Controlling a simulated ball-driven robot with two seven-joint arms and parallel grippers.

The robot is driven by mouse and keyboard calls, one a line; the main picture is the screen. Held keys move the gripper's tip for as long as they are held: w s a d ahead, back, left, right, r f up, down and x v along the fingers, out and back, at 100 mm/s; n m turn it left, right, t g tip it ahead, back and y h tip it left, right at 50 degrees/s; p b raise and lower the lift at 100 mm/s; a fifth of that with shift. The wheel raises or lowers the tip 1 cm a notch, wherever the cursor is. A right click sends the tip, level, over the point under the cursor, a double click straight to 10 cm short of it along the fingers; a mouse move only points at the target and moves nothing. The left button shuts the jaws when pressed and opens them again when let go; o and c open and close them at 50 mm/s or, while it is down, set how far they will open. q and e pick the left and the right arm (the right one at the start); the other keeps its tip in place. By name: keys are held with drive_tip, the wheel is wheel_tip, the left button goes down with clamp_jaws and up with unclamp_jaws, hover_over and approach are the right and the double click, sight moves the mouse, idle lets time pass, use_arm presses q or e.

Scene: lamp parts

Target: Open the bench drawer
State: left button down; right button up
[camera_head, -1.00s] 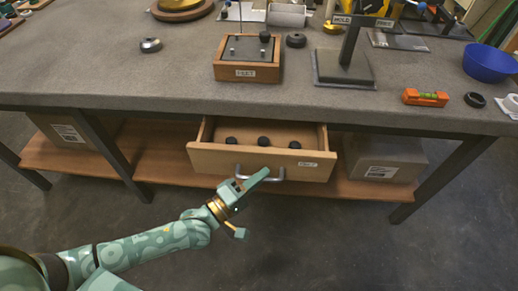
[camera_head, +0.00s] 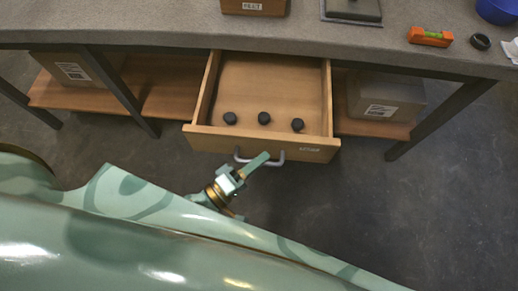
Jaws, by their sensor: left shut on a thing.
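The bench drawer (camera_head: 207,139) is a light wooden box under the grey workbench, pulled well out with its inside showing. Several round black knobs lie on its floor near the front. A grey bar handle (camera_head: 278,160) is fixed to the drawer front. My left gripper (camera_head: 256,163) is at the handle, shut on it, with its green finger crossing the left part of the bar. My left arm fills the lower part of the view. My right gripper is not in view.
The workbench top (camera_head: 140,22) runs above the drawer. An orange level (camera_head: 430,37), a black ring (camera_head: 480,41) and a blue bowl (camera_head: 498,10) sit at its right. A grey box (camera_head: 385,97) stands on the lower shelf. Dark floor is free at the right.

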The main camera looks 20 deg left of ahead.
use_arm(q)
drive_tip(key=c, duration=1.5)
unclamp_jaws()
drive_tip(key=p+v, duration=0.1)
drive_tip(key=v, duration=1.5)
drive_tip(key=shift+s+a, duration=0.15)
drive_tip(key=shift+a, duration=0.05)
drive_tip(key=shift+f, duration=0.1)
